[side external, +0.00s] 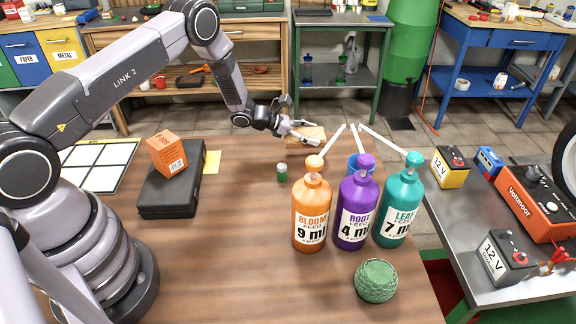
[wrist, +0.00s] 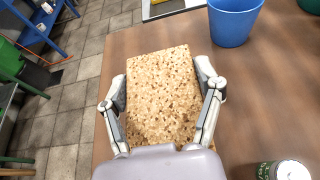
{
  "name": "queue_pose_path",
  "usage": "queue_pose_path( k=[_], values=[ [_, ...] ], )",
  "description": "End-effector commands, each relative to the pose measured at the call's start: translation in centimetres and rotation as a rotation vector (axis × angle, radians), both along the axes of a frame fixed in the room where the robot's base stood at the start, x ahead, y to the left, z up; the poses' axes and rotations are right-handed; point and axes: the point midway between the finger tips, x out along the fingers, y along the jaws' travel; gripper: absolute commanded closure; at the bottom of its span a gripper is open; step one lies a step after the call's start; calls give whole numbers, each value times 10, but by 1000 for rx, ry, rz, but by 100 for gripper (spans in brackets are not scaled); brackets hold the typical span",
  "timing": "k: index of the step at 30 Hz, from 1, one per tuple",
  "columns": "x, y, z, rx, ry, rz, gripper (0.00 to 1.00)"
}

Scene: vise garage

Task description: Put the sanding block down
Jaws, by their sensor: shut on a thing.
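The sanding block is a flat, speckled tan block (wrist: 160,95) held between the two fingers of my gripper (wrist: 162,98) in the wrist view. One finger lies along each long side of the block. In the side external view the block (side external: 313,133) is partly hidden by my gripper (side external: 303,132), near the far edge of the wooden table (side external: 235,255). I cannot tell whether the block touches the tabletop or is just above it.
A blue cup (side external: 354,166) and a small green-labelled jar (side external: 282,173) stand nearby. Orange (side external: 312,225), purple (side external: 355,220) and teal (side external: 399,215) pump bottles stand at right. A black case (side external: 168,195) bears an orange box (side external: 167,153). The table's middle is clear.

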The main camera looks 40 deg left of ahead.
Motion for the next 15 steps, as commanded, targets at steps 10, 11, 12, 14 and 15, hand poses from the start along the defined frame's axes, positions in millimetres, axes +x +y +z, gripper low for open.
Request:
queue_pose_path(
  k=[10,11,12,14,15],
  values=[
    [20,-1,-27,0,0,0,67],
    [20,-1,-32,0,1,0,67],
    [19,-1,-38,-1,2,1,67],
    [19,-1,-47,-1,2,1,67],
    [19,-1,-52,0,1,1,67]
  ],
)
